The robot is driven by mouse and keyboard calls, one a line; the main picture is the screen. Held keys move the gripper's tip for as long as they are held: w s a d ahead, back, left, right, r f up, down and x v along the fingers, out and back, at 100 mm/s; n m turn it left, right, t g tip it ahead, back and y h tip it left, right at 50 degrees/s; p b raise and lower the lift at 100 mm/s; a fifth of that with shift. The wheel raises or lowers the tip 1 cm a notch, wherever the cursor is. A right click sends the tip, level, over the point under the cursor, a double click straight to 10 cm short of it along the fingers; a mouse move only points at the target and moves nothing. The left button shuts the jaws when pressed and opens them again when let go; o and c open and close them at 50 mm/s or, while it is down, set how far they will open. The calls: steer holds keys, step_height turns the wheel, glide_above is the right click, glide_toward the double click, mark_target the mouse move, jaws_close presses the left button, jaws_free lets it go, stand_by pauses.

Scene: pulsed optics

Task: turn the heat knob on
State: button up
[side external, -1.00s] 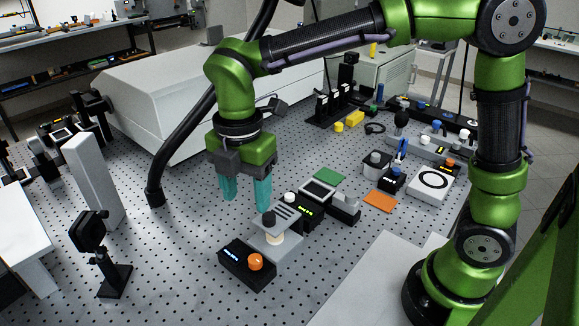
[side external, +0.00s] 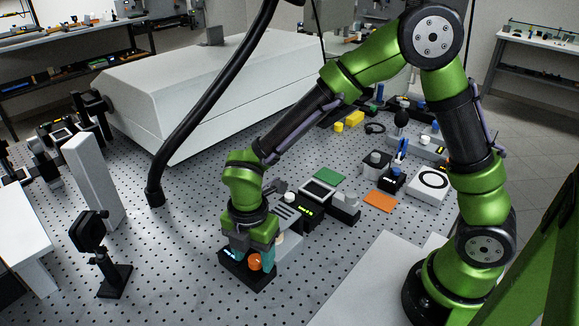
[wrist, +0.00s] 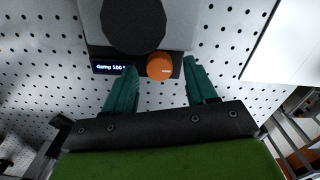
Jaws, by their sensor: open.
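The orange knob (side external: 254,262) sits on a small black control box (side external: 233,266) with a lit display. In the wrist view the orange knob (wrist: 160,66) has a short pale mark, and the display (wrist: 109,67) beside it is lit with small text that is hard to read. No label naming the knob as heat is legible. My gripper (side external: 252,256) is low over the box, pointing down. In the wrist view its teal fingers (wrist: 159,70) are open, one on each side of the knob. I cannot tell whether either finger touches it.
A grey device with a dark round top (wrist: 133,22) stands right behind the box. Several instruments stand farther back, including a box with a screen (side external: 319,190). A black post-mounted part (side external: 92,235) is on the left.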

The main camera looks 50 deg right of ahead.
steer(key=shift+f, duration=0.35)
jaws_close()
steer(key=shift+m, duration=0.3)
steer(key=m, duration=0.5)
steer(key=shift+w+r+m, duration=0.1)
steer(key=shift+m, duration=0.2)
steer(key=m, duration=0.5)
steer(key=shift+m, duration=0.3)
steer(key=shift+d, duration=0.1)
